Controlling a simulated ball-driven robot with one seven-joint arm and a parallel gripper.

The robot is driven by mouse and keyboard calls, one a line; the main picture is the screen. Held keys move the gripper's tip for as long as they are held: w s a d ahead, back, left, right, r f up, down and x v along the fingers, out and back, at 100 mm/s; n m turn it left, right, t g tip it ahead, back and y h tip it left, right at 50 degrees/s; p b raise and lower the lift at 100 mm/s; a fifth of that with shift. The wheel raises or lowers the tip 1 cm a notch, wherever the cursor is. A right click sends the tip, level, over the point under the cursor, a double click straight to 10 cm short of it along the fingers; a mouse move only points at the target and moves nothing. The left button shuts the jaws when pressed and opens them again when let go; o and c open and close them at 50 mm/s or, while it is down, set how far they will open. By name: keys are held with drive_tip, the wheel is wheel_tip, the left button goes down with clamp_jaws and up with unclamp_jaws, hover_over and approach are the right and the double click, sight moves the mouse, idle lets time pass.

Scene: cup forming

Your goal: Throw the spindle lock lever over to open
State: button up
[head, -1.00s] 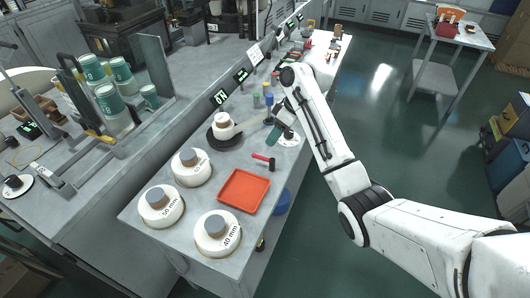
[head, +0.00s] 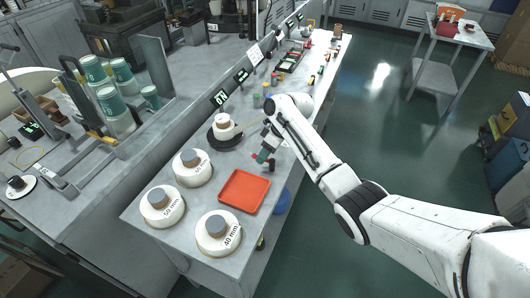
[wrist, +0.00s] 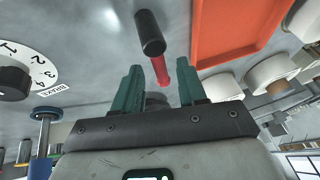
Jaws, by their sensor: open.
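In the head view my gripper (head: 262,156) is low over the bench, partly covering this piece. A dark turntable (head: 212,140) carries a pale form (head: 222,121), with a pale bar (head: 240,128) reaching right. I cannot tell which part is the spindle lock lever.
An orange tray (head: 243,191) lies in front of my gripper. Several round white moulds, one marked 40 mm (head: 218,247), stand around it. A BRAKE dial (wrist: 18,75) and a blue-topped post (wrist: 46,113) are left in the wrist view.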

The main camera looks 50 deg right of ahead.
clamp_jaws()
idle(0.4)
idle(0.4)
